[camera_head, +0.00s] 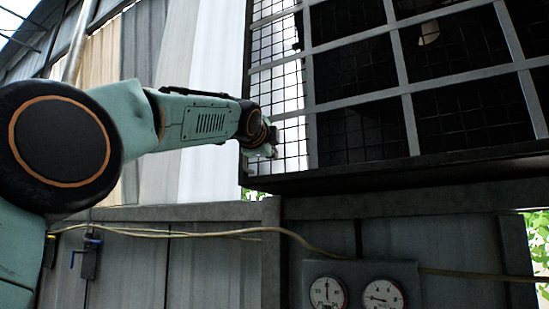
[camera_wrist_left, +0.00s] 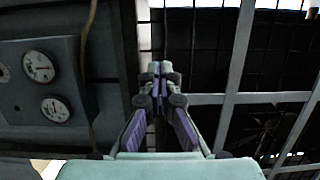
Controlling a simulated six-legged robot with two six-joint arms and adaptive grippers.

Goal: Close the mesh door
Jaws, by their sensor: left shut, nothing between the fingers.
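The mesh door (camera_head: 402,88) fills the upper right of the head view. It is a dark wire grid with pale grey bars. Bright background shows through its left strip and darkness behind the rest. I cannot tell how far it stands open. My left gripper (camera_head: 270,148) is at the lower left corner of the mesh; contact is unclear. In the left wrist view the gripper (camera_wrist_left: 160,72) is shut and empty, with the door's grey bars (camera_wrist_left: 229,95) behind and right of it. My right gripper is not in view.
A dark ledge (camera_head: 400,172) runs under the mesh. Pale hanging sheets (camera_head: 210,60) stand behind my left arm.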

